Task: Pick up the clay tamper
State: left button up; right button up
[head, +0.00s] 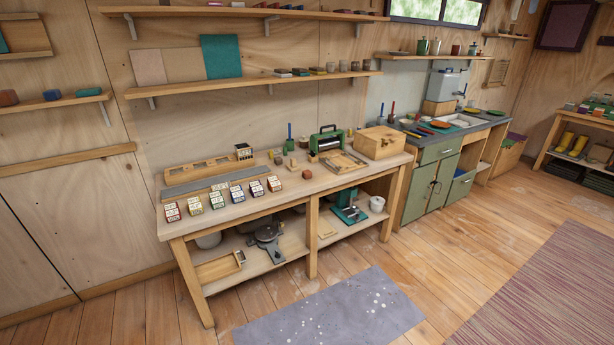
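I cannot single out the clay tamper with certainty at this distance. A small reddish-brown block (307,174) lies on the wooden workbench (235,215), near the front edge and right of the small labelled boxes. A few small wooden pieces (278,159) and a blue-handled tool (290,140) stand farther back on the same bench, too small to make out. Neither of my grippers shows in the head view.
Several labelled boxes (218,199) line the bench's left front. A green roller press (326,139) and a wooden box (380,142) stand at its back and right. A grey speckled mat (335,315) lies on the floor before it.

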aim_at(293, 167)
jog(key=i+l, duration=0.75)
jog(key=l+u, duration=0.05)
